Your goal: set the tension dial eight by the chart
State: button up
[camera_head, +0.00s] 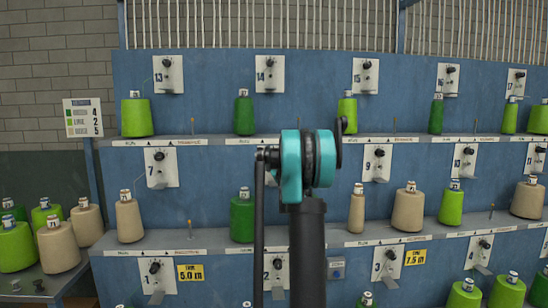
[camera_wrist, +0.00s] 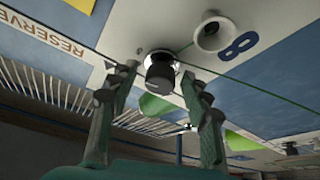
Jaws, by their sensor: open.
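Tension dial eight shows in the wrist view as a black knob (camera_wrist: 160,72) on a pale plate marked with a blue 8 (camera_wrist: 238,45). The plate looks turned over in this view. My gripper (camera_wrist: 157,80) is open, with one green finger on each side of the knob; I cannot tell whether either finger touches it. In the head view my arm hides this dial and my gripper. The chart (camera_head: 83,117) stands at the left, with green, lime and beige rows numbered 4, 2 and 5. A dark green cone (camera_head: 242,215) stands left of my arm.
Dial seven (camera_head: 160,167) and dial nine (camera_head: 377,162) flank my arm on the blue rack. A ring-shaped guide (camera_wrist: 212,35) juts from the plate beside the knob, with yarn passing close by. Several cones stand along the shelf (camera_head: 175,241).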

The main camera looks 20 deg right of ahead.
jog(key=shift+w+r, duration=0.15)
jog(key=shift+w, duration=0.25)
grip_shut()
jog(key=shift+n, duration=0.5)
jog(key=n+y, duration=0.2)
jog(key=n, duration=0.1)
jog(key=shift+n+g, duration=0.3)
jog(key=shift+n+g+y, duration=0.3)
jog(key=shift+n+y, duration=0.1)
jog(key=shift+n, duration=0.9)
jog(key=shift+n+g+y, duration=0.3)
jog(key=shift+n+y, duration=0.1)
jog(key=shift+n, duration=0.9)
